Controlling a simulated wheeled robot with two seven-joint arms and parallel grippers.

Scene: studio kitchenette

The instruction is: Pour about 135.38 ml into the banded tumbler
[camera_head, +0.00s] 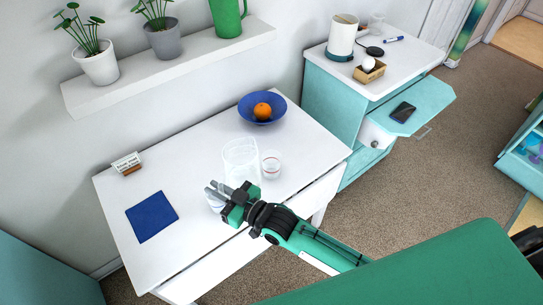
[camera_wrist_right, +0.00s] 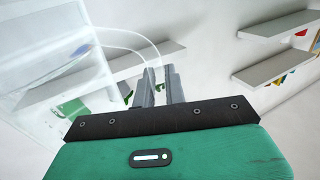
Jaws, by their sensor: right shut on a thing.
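A clear jug (camera_head: 240,157) is over the white table, roughly upright in the head view. My right gripper (camera_head: 217,191) is at its near side, shut on the jug's handle. The right wrist view shows the clear jug wall (camera_wrist_right: 50,60) at left and the curved handle (camera_wrist_right: 135,50) running to the fingers (camera_wrist_right: 155,86). I cannot tell the liquid level, or whether the jug touches the table. A small clear tumbler with a reddish band (camera_head: 271,164) stands just right of the jug. My left gripper is not in view.
A pale round vessel (camera_head: 214,204) is partly hidden by the right gripper. A blue bowl (camera_head: 250,111) with an orange (camera_head: 262,111) stands behind. A blue cloth (camera_head: 152,217) and a small card holder (camera_head: 127,164) lie left on the white table (camera_head: 190,150). A shelf with plants hangs above.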

